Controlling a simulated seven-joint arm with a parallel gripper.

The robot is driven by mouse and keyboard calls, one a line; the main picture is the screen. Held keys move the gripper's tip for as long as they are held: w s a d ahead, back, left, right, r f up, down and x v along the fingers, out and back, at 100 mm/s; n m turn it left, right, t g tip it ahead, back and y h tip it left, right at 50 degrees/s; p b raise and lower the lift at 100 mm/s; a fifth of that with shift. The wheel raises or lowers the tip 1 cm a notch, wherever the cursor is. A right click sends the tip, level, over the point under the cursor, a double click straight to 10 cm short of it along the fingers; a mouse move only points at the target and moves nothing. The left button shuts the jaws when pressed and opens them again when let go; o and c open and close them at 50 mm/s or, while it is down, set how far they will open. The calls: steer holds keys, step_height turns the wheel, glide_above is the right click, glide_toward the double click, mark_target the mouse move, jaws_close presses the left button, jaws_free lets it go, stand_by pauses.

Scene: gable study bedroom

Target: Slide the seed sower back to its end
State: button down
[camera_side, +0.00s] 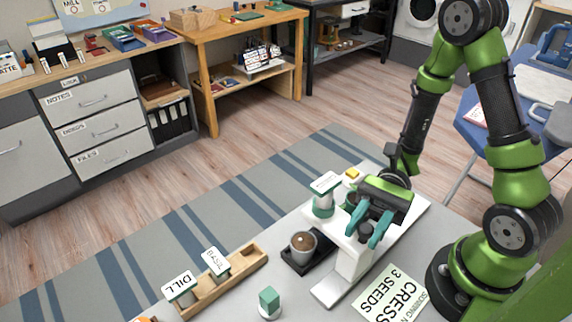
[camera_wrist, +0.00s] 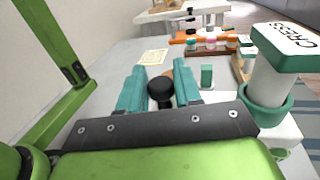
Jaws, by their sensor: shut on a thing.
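The seed sower (camera_side: 352,250) is a white stand with a long flat foot, at the right of the grey table in the side view. A white canister (camera_side: 324,196) with a green collar and a CRESS label (camera_wrist: 285,70) sits upright on its top. My gripper (camera_side: 364,238) has teal fingers, shut on a black knob (camera_wrist: 160,92) of the sower. In the side view the fingers and gripper body hide much of the sower's top. A round pot of brown soil (camera_side: 303,242) sits on a black holder (camera_side: 296,264) beside the stand.
A wooden rack (camera_side: 222,284) holds DILL (camera_side: 180,287) and BASIL (camera_side: 215,262) canisters at the left. A "CRESS 3 SEEDS" card (camera_side: 391,294) lies right of the foot.

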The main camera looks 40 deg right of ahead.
steer(key=s+v, duration=0.2)
steer(key=v, duration=0.9)
steer(key=s+d+v, duration=0.1)
steer(key=s+v, duration=0.2)
steer(key=v, duration=0.8)
steer(key=shift+d, duration=0.4)
steer(key=c, duration=1.1)
jaws_free()
steer(key=shift+o, duration=1)
steer(key=v, duration=0.7)
steer(key=shift+d, duration=0.2)
steer(key=shift+w, duration=0.1)
